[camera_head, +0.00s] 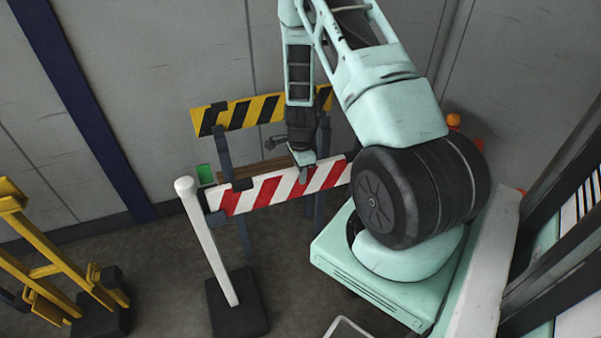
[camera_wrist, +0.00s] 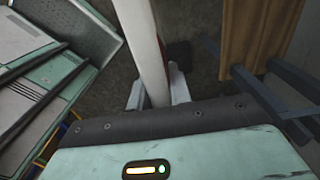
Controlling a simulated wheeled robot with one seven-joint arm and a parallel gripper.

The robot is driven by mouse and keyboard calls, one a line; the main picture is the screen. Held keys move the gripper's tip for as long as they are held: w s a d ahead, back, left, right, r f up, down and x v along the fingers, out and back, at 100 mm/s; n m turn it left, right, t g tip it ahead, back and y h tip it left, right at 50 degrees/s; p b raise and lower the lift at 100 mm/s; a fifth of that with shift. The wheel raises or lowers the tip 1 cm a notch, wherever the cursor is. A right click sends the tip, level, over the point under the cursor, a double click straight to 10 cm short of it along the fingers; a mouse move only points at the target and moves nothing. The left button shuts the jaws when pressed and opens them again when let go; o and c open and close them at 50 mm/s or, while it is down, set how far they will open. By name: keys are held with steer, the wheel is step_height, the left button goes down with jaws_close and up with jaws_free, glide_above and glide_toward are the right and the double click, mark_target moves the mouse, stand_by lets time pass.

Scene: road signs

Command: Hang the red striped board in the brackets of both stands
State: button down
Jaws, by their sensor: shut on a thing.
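The red and white striped board (camera_head: 262,192) spans the middle of the head view, tilted slightly up to the right. My gripper (camera_head: 304,172) points down and is shut on this board near its right part. In the wrist view the board (camera_wrist: 143,45) shows as a white strip between the fingers (camera_wrist: 158,92). A dark stand (camera_head: 243,232) shows behind and below the board's left part, and another dark upright (camera_head: 320,205) below its right part. My arm hides the right end.
A yellow and black striped board (camera_head: 235,112) is behind, higher up. A white post (camera_head: 208,240) on a black base stands close to the board's left end. Yellow frames (camera_head: 45,265) stand at far left. A brown plank (camera_wrist: 258,35) shows in the wrist view.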

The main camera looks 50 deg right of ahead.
steer(key=shift+f, duration=0.15)
steer(key=c, duration=1.2)
jaws_free()
step_height(320, 180, up, 18)
steer(key=shift+f, duration=0.25)
steer(key=shift+a, duration=0.1)
